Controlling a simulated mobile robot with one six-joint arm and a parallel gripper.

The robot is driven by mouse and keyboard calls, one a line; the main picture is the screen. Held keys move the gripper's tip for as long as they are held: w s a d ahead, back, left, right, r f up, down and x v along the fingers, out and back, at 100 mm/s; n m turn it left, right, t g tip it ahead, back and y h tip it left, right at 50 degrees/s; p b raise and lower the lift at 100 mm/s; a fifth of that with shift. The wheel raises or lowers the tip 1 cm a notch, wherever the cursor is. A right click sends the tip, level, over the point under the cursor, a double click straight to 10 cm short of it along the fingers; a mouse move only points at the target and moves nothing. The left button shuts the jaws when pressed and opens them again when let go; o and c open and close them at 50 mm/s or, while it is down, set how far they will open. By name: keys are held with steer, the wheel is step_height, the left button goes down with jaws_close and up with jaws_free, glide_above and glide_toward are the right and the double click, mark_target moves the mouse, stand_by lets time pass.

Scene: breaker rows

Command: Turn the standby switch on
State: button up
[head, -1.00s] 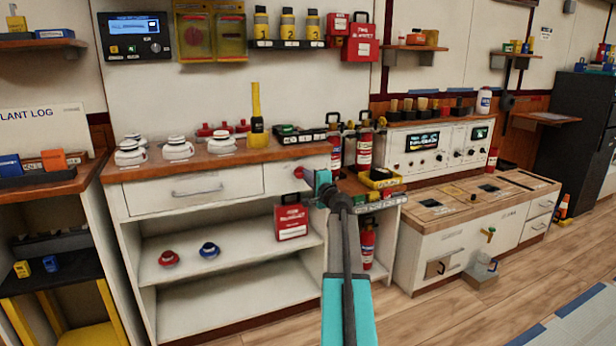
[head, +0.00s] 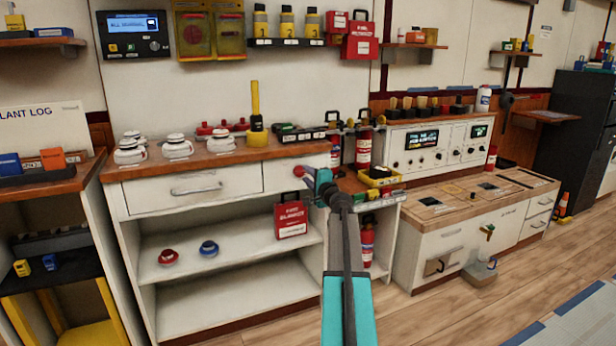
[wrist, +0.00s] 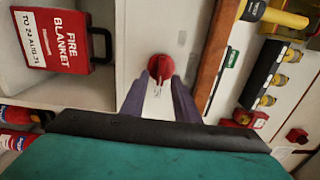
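A red rotary switch (wrist: 160,67) sits on the white cabinet front in the wrist view, with a small white label just below it that I cannot read. In the head view the red switch (head: 299,171) shows right of the drawer, under the wooden top. My gripper (wrist: 160,86) is open, its two dark fingers spread to either side of the switch's lower edge. Nothing is held between them. I cannot tell whether the fingertips touch the switch. In the head view my gripper (head: 310,180) is at the cabinet front, partly hidden by my own wrist.
A red fire blanket box (head: 291,219) stands on the shelf below the switch. The wooden counter edge (wrist: 211,60) runs close beside the fingers. Fire extinguishers (head: 363,148) stand to the right. The lower shelf (head: 230,296) is bare.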

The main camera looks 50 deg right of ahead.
steer(key=p+v, duration=0.2)
steer(key=v, duration=1.1)
steer(key=shift+s, duration=0.2)
steer(key=shift+f, duration=0.1)
stand_by(0.4)
